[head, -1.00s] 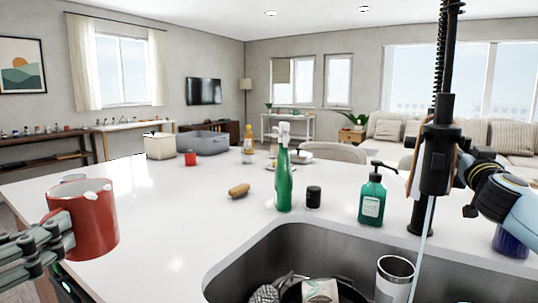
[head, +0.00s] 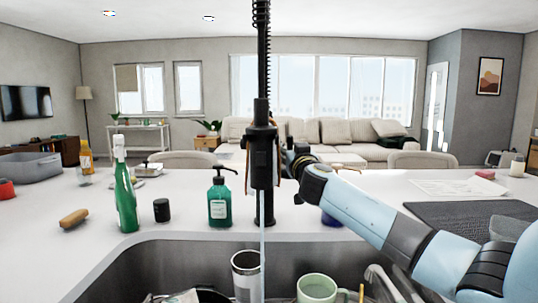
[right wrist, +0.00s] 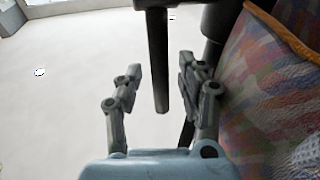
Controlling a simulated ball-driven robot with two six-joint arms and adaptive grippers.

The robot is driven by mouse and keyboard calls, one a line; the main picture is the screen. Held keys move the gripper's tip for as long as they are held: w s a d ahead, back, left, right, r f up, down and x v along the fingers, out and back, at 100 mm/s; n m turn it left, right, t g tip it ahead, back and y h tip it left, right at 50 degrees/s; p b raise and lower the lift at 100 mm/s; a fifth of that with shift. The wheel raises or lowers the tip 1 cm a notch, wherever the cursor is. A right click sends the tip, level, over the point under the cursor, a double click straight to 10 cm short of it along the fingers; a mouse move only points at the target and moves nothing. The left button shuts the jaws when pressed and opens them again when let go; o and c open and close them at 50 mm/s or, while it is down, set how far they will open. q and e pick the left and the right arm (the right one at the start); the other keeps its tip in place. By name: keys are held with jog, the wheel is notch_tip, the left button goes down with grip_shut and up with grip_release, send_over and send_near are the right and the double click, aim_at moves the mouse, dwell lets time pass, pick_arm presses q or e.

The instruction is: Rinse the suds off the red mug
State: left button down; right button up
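The red mug and my left gripper are outside both current views. The black faucet (head: 264,165) stands behind the sink, and a thin stream of water (head: 263,250) falls from it into the sink (head: 150,262). My right gripper (head: 297,160) is beside the faucet, partly hidden in the head view. In the right wrist view its two fingers (right wrist: 157,90) are spread apart, with a dark rod (right wrist: 158,60) between them. Neither finger visibly touches the rod.
The sink holds a steel tumbler (head: 246,277), a pale green mug (head: 318,289) and other dishes. A green bottle (head: 125,195), dark jar (head: 161,210) and soap dispenser (head: 220,203) stand behind it. A dark mat (head: 480,225) lies at right.

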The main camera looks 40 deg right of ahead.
jog(key=v, duration=1.1)
jog(key=shift+s, duration=0.2)
jog(key=shift+a, duration=0.1)
